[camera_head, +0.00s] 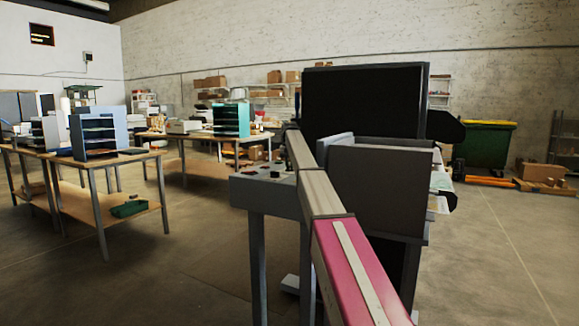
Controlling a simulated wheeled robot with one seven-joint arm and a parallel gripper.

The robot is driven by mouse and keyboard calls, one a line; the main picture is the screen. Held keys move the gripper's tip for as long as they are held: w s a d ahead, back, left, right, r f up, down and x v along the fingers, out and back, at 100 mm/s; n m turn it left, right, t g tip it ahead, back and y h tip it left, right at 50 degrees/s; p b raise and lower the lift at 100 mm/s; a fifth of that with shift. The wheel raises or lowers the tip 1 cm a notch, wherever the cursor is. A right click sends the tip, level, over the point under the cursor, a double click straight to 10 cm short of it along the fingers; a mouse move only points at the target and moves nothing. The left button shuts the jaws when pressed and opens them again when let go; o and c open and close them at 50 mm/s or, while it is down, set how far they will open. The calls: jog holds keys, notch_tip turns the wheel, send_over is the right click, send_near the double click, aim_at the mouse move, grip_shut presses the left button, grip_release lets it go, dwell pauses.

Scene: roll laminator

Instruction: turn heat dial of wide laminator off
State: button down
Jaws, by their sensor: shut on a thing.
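The wide laminator (362,102) stands right of centre, a large dark machine with a grey lower housing. Its grey side control panel (252,180) juts out to the left on legs. Small dark and reddish controls (275,174) sit on top of the panel. They are too small to tell which is the heat dial or how it is set. My arm, pink and beige, reaches forward across the panel's right side and hides part of it. My gripper does not show; the arm or the machine hides it.
Wooden tables (110,158) with paper sorters stand at the left, and a green tray (129,209) lies on a lower shelf. A green bin (485,145) and boxes on a pallet (541,171) are at the back right. Floor (185,265) is clear at the front left.

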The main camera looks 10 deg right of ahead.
jog(key=n, duration=1.1)
dwell(0.3)
jog(key=shift+n, duration=0.4)
jog(key=c, duration=1.1)
grip_release()
jog(key=shift+c, duration=0.2)
jog(key=shift+r, duration=0.1)
notch_tip(320, 180, up, 11)
jog(key=shift+f, duration=0.2)
